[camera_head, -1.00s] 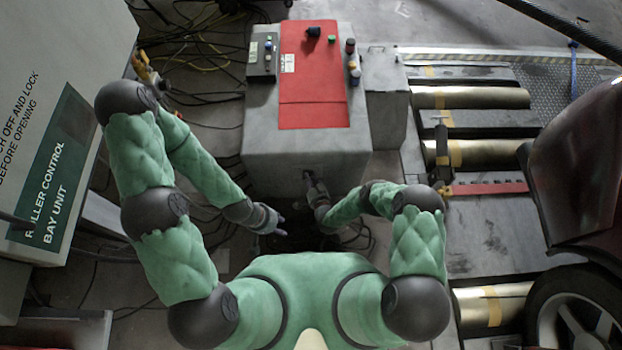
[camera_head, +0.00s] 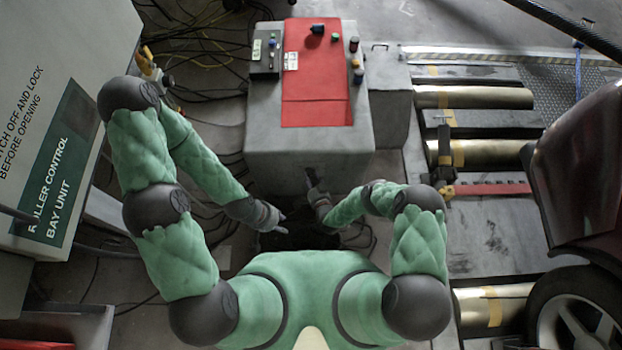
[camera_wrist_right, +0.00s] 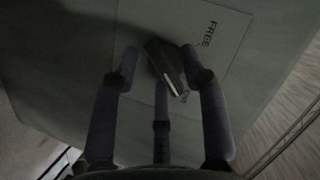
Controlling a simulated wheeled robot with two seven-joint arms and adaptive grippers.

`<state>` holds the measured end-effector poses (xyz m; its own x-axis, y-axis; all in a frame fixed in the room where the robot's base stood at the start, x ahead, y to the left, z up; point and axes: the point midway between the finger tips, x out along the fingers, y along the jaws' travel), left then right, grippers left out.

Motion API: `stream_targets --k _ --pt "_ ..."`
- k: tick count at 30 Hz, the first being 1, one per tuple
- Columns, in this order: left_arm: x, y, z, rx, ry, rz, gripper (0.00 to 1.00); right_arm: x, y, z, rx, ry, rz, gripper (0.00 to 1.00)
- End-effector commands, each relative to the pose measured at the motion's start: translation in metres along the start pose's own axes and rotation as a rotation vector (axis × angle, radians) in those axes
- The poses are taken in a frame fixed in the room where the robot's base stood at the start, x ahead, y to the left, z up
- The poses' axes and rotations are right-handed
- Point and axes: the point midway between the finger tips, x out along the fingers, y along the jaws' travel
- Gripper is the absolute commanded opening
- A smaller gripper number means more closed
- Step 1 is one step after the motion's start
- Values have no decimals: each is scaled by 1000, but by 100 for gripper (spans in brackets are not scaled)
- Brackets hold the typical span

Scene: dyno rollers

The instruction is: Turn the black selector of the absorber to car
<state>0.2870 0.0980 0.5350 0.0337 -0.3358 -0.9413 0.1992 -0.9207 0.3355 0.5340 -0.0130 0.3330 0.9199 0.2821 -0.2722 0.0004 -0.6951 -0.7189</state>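The absorber is a grey box (camera_head: 270,140) with a red top in the head view. Its black selector (camera_wrist_right: 163,62) shows in the right wrist view, on a pale plate (camera_wrist_right: 215,60) with the word FREE at its upper right. The white line on the selector points to the lower right, beside a label that is partly hidden. My right gripper (camera_head: 312,180) is at the box's front face. Its fingers stand open around the selector, the right fingertip very close to it; contact is unclear. My left gripper (camera_head: 281,224) hangs to the left, apart from the box; its opening is too small to tell.
A small control box (camera_head: 265,53) and several knobs sit on the absorber's top. A roller control cabinet (camera_head: 60,110) stands at the left, with cables on the floor. Rollers (camera_head: 475,97) and a dark car (camera_head: 585,170) are at the right.

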Motion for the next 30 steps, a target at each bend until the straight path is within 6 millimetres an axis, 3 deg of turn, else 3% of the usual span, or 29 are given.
stream_targets --k 8,21,30 --pt "0 0 0 0 0 0 40 -21 1 -2 2 3 3 44" --pt "0 0 0 0 0 0 40 -102 0 0 2 0 2 44" --pt "0 0 0 0 0 0 40 -120 -1 2 0 -2 -1 44"
